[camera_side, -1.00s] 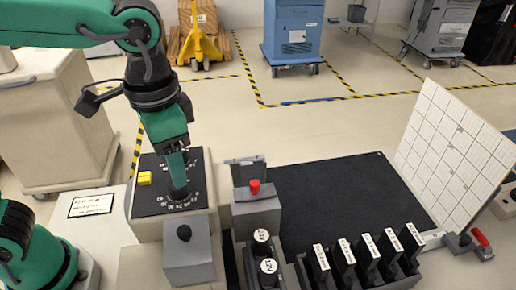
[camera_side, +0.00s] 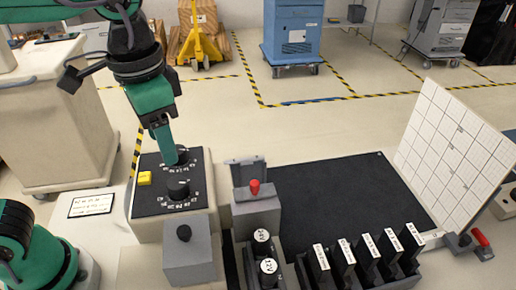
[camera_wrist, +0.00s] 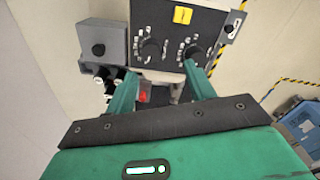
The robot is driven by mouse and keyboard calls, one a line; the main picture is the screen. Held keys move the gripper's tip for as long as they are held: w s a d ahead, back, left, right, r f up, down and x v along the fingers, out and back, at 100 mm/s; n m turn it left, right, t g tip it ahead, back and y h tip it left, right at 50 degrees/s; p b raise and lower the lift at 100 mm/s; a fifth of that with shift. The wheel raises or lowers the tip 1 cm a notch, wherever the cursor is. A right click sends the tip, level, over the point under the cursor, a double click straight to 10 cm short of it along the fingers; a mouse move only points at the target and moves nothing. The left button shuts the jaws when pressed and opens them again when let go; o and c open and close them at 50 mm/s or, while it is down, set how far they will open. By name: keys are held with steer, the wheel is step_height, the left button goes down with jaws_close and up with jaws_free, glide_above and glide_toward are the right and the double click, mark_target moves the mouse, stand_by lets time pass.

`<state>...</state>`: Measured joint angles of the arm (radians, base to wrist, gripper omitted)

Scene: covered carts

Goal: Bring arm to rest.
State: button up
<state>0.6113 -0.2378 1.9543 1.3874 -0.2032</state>
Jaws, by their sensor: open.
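My gripper (camera_side: 171,160) is above the black dial panel (camera_side: 147,203) at the left of the side view. Its green fingers overlap the far knob (camera_side: 185,155) in the picture; I cannot tell any gap's height. The near knob (camera_side: 178,188) stands clear of the fingers. In the wrist view my gripper (camera_wrist: 162,75) has its two fingers spread apart, with nothing held between them. The two knobs (camera_wrist: 150,48) show beyond the fingertips there.
A yellow block (camera_side: 145,178) is on the panel's left edge. A grey box with a black knob (camera_side: 190,260), a red button (camera_side: 254,187), two labelled cylinders (camera_side: 268,268) and a rack of labelled black pieces (camera_side: 365,253) stand nearby. The dark mat (camera_side: 340,190) is bare.

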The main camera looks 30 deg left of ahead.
steer(key=a, duration=0.3)
steer(key=a+f+n+t, duration=0.1)
steer(key=a, duration=0.2)
steer(key=a+f+n+t, duration=0.1)
steer(key=a, duration=0.2)
steer(key=shift+a+f+h, duration=0.15)
steer(key=shift+a+h, duration=0.15)
steer(key=s+a+f+n+t, duration=0.2)
steer(key=a+f+t, duration=0.1)
steer(key=a, duration=0.4)
steer(key=shift+a+f+n+y, duration=0.2)
steer(key=shift+n+y, duration=0.1)
steer(key=shift+y, duration=0.1)
